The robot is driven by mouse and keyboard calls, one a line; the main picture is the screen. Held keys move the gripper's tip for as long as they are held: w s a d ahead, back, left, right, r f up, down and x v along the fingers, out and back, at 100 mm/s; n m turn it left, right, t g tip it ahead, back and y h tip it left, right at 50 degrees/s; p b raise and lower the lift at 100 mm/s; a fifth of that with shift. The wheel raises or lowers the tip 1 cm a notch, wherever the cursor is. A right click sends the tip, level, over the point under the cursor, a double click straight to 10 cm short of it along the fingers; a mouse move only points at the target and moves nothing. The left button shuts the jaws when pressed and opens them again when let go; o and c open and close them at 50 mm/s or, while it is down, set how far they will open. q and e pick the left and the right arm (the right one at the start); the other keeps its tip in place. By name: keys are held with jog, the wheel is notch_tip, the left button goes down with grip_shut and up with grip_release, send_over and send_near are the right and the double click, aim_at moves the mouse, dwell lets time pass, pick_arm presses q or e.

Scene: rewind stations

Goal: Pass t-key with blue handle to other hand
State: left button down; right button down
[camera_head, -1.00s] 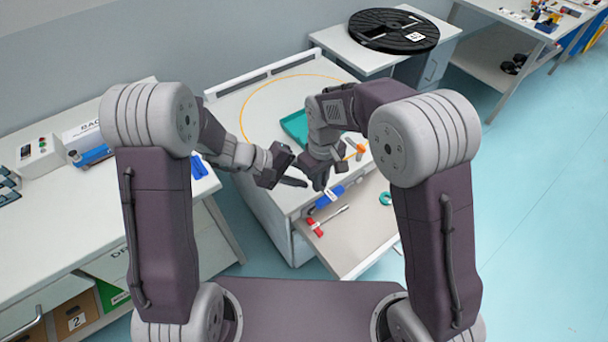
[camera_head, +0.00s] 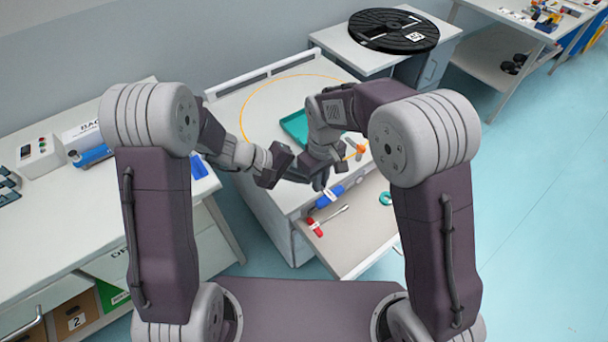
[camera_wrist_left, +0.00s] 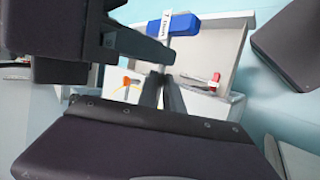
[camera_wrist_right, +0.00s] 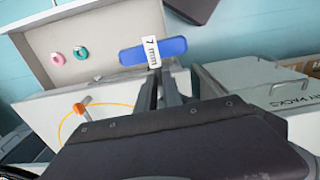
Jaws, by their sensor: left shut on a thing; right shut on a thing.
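The t-key with the blue handle (camera_head: 332,195) is held above the open drawer. In the right wrist view its blue handle (camera_wrist_right: 132,56) with a white "7 mm" label lies across my right fingertips. My right gripper (camera_head: 322,182) is shut on the t-key. My left gripper (camera_head: 303,180) meets it from the left and is shut on the t-key too, its fingers (camera_wrist_left: 162,80) closed together in the left wrist view. The blue handle (camera_wrist_left: 182,25) shows beyond them there. The t-key's shaft is mostly hidden by the fingers, so the exact grip point is unclear.
The open drawer (camera_head: 350,250) holds a red-handled t-key (camera_head: 315,226) and a teal ring (camera_head: 386,198); a pink ring (camera_wrist_right: 57,58) shows in the right wrist view. A teal tray (camera_head: 295,128) and an orange-handled tool (camera_head: 358,149) are on the worktop behind.

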dwell(0.5)
jog(key=c, duration=1.4)
grip_release()
jog(key=shift+r, duration=0.1)
notch_tip(320, 180, up, 12)
jog(key=s+d+f+m+t, duration=0.1)
jog(key=s+d+f+m, duration=0.7)
jog(key=s+d+f, duration=0.4)
jog(key=d+f, duration=0.1)
jog(key=d, duration=0.2)
jog(key=shift+s+d, duration=0.2)
jog(key=shift+s, duration=0.05)
